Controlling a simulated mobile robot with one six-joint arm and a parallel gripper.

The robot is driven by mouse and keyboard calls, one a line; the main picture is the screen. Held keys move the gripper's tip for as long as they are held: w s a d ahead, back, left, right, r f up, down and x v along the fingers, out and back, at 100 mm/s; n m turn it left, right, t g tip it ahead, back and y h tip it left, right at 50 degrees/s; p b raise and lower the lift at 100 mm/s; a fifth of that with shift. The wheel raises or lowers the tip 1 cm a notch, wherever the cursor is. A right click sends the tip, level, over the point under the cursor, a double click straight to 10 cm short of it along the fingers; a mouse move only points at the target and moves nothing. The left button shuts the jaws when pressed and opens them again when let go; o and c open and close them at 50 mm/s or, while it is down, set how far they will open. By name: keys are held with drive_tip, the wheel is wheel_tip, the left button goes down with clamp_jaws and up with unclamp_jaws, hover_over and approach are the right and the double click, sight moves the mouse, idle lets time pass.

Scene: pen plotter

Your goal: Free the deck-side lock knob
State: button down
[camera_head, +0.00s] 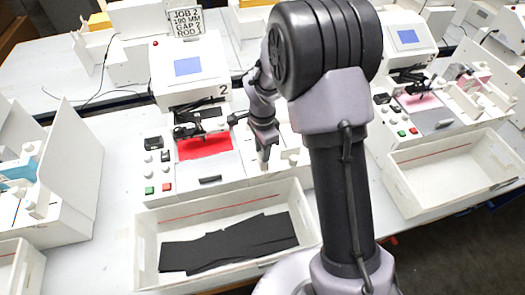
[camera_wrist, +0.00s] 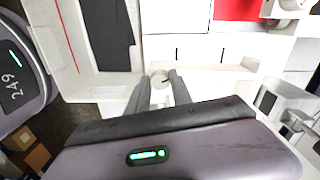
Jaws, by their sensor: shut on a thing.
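My gripper (camera_head: 266,150) points down at the right side of the middle white plotter (camera_head: 240,172). In the wrist view my gripper (camera_wrist: 160,82) has its two dark fingers on either side of a small round white knob (camera_wrist: 160,77), and it is shut on this knob. The knob sits at the edge of the white machine; its lower part is hidden between the fingers. Which lock knob this is, no label shows. The plotter's deck carries a red sheet (camera_head: 204,145), also at the top of the wrist view (camera_wrist: 237,8).
A white bin (camera_head: 147,232) with black sheets stands in front of the plotter. Green and red buttons (camera_head: 158,188) are left of the deck. Similar machines stand left and right; the right one has an empty bin (camera_head: 455,168). A job sign (camera_head: 186,21) stands behind.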

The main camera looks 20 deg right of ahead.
drive_tip(key=n, duration=0.6)
drive_tip(key=shift+n, duration=0.3)
drive_tip(key=n, duration=0.6)
drive_tip(key=shift+n, duration=0.4)
drive_tip(key=c, duration=1.1)
unclamp_jaws()
drive_tip(key=shift+c, duration=0.2)
wheel_tip(320, 180, up, 18)
drive_tip(key=p, duration=0.3)
drive_tip(key=shift+f, duration=0.25)
